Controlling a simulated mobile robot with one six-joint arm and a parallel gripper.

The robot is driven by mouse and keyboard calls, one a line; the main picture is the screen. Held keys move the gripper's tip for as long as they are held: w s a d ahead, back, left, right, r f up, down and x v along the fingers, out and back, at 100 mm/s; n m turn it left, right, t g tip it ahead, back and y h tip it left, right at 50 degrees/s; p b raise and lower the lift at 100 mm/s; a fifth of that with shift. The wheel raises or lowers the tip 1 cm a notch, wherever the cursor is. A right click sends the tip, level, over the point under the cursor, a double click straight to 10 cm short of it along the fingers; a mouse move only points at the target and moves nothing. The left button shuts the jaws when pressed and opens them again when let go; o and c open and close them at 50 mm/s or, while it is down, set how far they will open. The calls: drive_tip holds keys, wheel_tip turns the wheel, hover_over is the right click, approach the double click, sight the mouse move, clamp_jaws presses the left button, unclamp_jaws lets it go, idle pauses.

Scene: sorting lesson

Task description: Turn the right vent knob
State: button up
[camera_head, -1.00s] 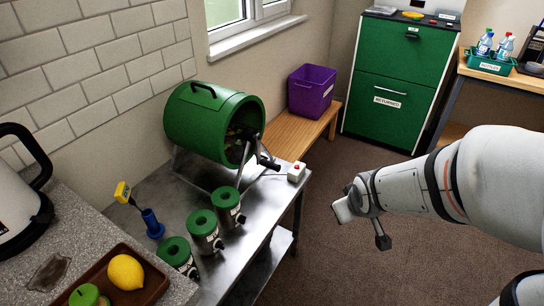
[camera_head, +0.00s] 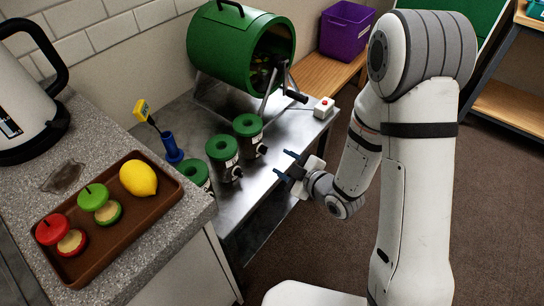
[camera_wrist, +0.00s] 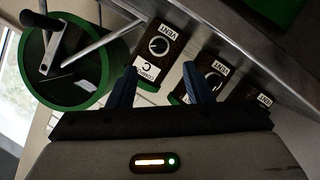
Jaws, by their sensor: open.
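Three canisters with green tops stand in a row on the metal bench. The right canister (camera_head: 247,128), nearest the drum, has a dark vent knob (camera_head: 262,150) on its front. The wrist view shows this knob (camera_wrist: 159,45) as a round dial under an upside-down "VENT" label, with a "C" label beside it. The middle canister (camera_head: 222,150) has its own knob (camera_head: 236,173). The left canister (camera_head: 195,173) is partly hidden by the counter. My gripper (camera_head: 283,163) is open and empty, with blue fingers pointing at the canisters, apart from the right knob.
A green drum (camera_head: 228,45) with a crank stands behind the canisters. A small box with a red button (camera_head: 324,107) sits at the bench's right end. The counter holds a brown tray (camera_head: 150,215) with fruit pieces and a kettle (camera_head: 28,100). Floor to the right is clear.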

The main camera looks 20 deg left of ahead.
sight(264, 150)
drive_tip(key=shift+f+b+x, duration=0.25)
drive_tip(key=shift+b+x, duration=0.85)
drive_tip(key=shift+b, duration=1.65)
drive_tip(key=shift+r+x, duration=0.15)
drive_tip(key=shift+x, duration=1.1)
drive_tip(key=shift+r+x, duration=0.1)
drive_tip(key=shift+x, duration=1.1)
